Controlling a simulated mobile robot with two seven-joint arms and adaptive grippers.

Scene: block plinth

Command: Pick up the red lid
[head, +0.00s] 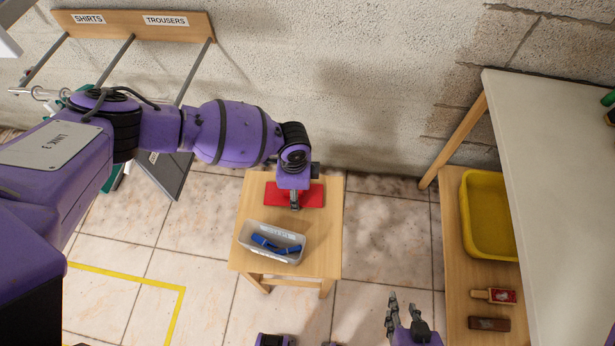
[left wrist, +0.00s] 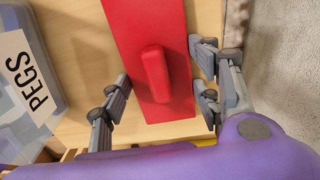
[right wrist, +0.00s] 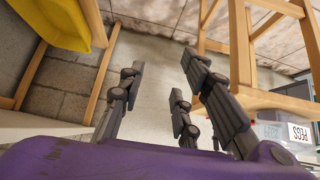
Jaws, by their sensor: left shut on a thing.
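The red lid (head: 314,195) is a flat red rectangle with a raised block handle, over the back of the small wooden table (head: 331,245). It also shows in the left wrist view (left wrist: 145,25), its handle between my fingers. My left gripper (head: 294,206) reaches down over it from the left and is shut on it, a finger on either side. I cannot tell whether the lid touches the tabletop. My right gripper (head: 394,305) is open and empty, low at the front, right of the small table; its spread fingers show in the right wrist view (right wrist: 170,90).
An open clear box (head: 258,254) labelled PEGS, with blue things inside, stands just in front of the lid. At right, a wooden shelf holds a yellow tray (head: 467,230) and brushes (head: 493,296), beside a pale tabletop (head: 545,170). A SHIRTS and TROUSERS rack (head: 120,25) stands back left.

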